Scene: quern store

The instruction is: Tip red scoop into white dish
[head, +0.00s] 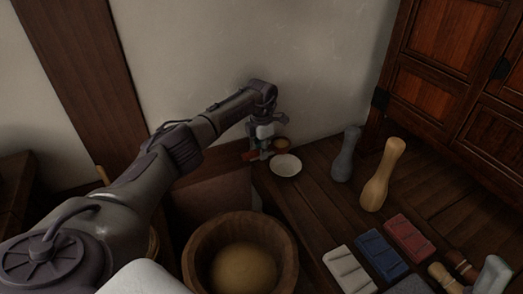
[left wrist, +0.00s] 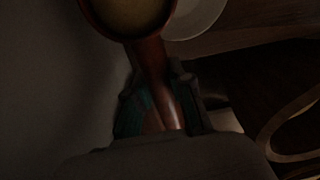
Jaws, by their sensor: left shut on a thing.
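My left gripper (head: 262,152) is at the end of the outstretched arm, near the wall. It is shut on the handle of the red scoop (head: 249,155). In the left wrist view the scoop's reddish handle (left wrist: 150,65) runs between the fingers (left wrist: 160,112). Its round bowl holds something yellowish and looks level. The white dish (head: 285,166) stands on the dark wooden top, just in front of the scoop's bowl. Part of the dish (left wrist: 196,17) shows beside the bowl in the left wrist view, partly hidden by it. My right gripper is not in view.
A large wooden bowl (head: 205,262) with tan contents stands nearer me. A grey pestle-like piece (head: 346,156) and a pale wooden one (head: 381,178) stand right of the dish. White, blue and red blocks (head: 406,237) lie in front. A wooden cabinet (head: 440,90) is at the right.

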